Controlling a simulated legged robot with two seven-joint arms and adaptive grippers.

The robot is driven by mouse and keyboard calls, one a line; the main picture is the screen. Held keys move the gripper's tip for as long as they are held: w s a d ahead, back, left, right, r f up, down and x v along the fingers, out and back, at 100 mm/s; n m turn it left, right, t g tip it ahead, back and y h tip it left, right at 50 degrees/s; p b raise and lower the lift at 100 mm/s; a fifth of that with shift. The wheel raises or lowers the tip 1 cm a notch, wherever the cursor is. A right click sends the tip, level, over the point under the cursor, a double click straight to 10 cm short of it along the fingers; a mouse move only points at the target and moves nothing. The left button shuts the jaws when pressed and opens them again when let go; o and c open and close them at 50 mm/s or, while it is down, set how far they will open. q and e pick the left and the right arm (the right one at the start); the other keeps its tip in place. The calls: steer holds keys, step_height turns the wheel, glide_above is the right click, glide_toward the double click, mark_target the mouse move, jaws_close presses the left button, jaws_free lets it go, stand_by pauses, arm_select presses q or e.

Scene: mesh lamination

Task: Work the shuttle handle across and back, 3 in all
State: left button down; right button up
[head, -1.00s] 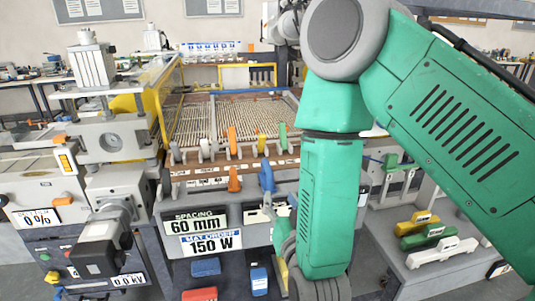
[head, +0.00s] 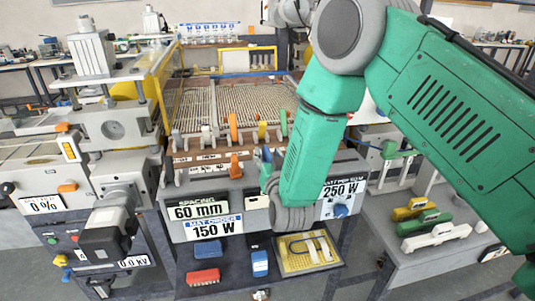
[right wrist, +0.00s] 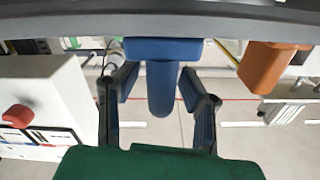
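A blue handle (head: 266,156) stands up at the front ledge of the mesh machine, left of my right forearm in the head view. In the right wrist view the blue handle (right wrist: 162,88) hangs between the two fingers of my right gripper (right wrist: 158,82). A gap shows on each side of it, so the fingers are around it without visibly closing on it. In the head view my right gripper (head: 266,176) is mostly hidden by my wrist. An orange handle (head: 236,165) stands left of the blue one; it also shows in the right wrist view (right wrist: 268,65). My left gripper is not in view.
Behind lies the wire mesh bed (head: 245,103), with several coloured levers along its front. A yellow tray (head: 327,262) and blue and red blocks sit on the shelf below. A side table (head: 450,262) with coloured blocks stands at right. A press machine (head: 105,190) stands at left.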

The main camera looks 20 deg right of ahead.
jaws_close()
steer(key=s+d, duration=0.2)
steer(key=d, duration=0.5)
steer(key=s+d+b, duration=0.1)
steer(key=d, duration=0.7)
steer(key=s+d, duration=0.2)
steer(key=d, duration=0.6)
steer(key=shift+s+f, duration=0.1)
steer(key=shift+s, duration=0.25)
steer(key=shift+s+d, duration=0.1)
steer(key=shift+d, duration=0.45)
jaws_free()
steer(key=shift+d, duration=0.3)
